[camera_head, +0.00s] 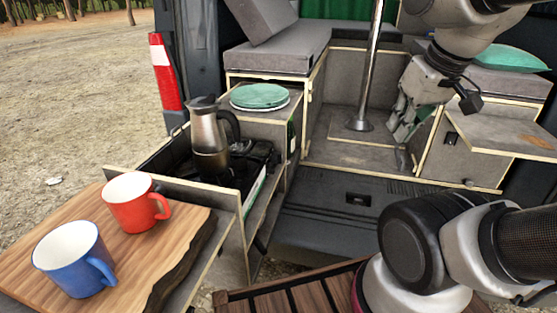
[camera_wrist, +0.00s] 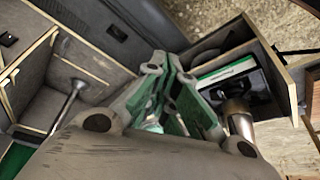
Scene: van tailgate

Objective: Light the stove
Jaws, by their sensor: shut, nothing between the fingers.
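The dark stove (camera_head: 256,157) sits in a pulled-out drawer at the van's tailgate in the head view. A steel kettle (camera_head: 206,135) with a dark handle stands upright on it and hides much of it. The stove's knob cannot be made out. My gripper (camera_head: 402,136) hangs inside the van, well to the right of the stove, with its fingers shut and empty. In the wrist view, my gripper (camera_wrist: 178,118) shows its green finger pads, and the kettle (camera_wrist: 238,120) and part of the stove (camera_wrist: 257,92) lie to its right.
A red mug (camera_head: 131,205) and a blue mug (camera_head: 70,258) stand on a wooden board (camera_head: 165,245) at front left. The drawer's front panel (camera_head: 190,190) rises before the stove. A metal pole (camera_head: 367,70) stands between my gripper and the kettle. A round green-topped item (camera_head: 260,96) sits behind the stove.

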